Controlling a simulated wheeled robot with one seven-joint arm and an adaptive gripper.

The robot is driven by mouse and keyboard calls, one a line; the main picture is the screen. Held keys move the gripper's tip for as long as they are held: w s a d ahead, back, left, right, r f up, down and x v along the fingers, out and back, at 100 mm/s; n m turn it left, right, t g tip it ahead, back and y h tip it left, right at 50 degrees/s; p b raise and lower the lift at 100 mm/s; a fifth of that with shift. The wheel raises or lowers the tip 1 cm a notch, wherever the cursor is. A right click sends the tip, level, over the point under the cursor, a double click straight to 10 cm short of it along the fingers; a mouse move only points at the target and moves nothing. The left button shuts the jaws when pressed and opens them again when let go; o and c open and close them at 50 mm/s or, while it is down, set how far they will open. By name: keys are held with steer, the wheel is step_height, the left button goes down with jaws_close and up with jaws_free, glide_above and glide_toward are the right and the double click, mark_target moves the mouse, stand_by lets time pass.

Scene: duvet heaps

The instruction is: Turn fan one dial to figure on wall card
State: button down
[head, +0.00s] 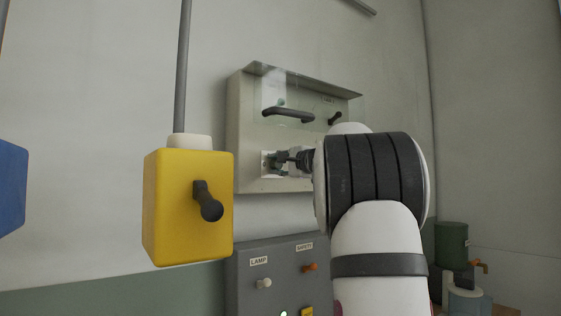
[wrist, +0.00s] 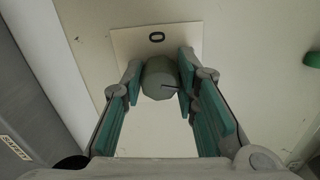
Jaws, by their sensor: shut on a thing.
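In the wrist view, a grey-green round dial (wrist: 158,78) stands out from a pale plate (wrist: 126,44) with a "0" mark above the dial. A thin dark pointer line on the dial's face points right in that view. My gripper (wrist: 160,85) has its teal-padded fingers on both sides of the dial and is shut on it. In the head view my gripper (head: 284,160) reaches the lower left of a pale wall cabinet (head: 245,125); the dial is mostly hidden there. No figure on a wall card can be read in either view.
The cabinet has a dark bar handle (head: 288,114) and a small dark knob (head: 335,118). A yellow box (head: 165,210) with a dark lever hangs close on the left. Below is a grey panel (head: 245,290) with LAMP and SAFETY controls. A green canister (head: 451,243) stands right.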

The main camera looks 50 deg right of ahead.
steer(key=m+p, duration=0.2)
steer(key=m, duration=0.2)
steer(key=shift+s+m, duration=0.1)
steer(key=shift+m, duration=0.2)
steer(key=shift+d+m+p, duration=0.15)
steer(key=shift+m+p, duration=3.05)
steer(key=shift+m, duration=1.8)
steer(key=shift+f, duration=0.1)
steer(key=c, duration=1.2)
jaws_free()
steer(key=shift+c, duration=0.2)
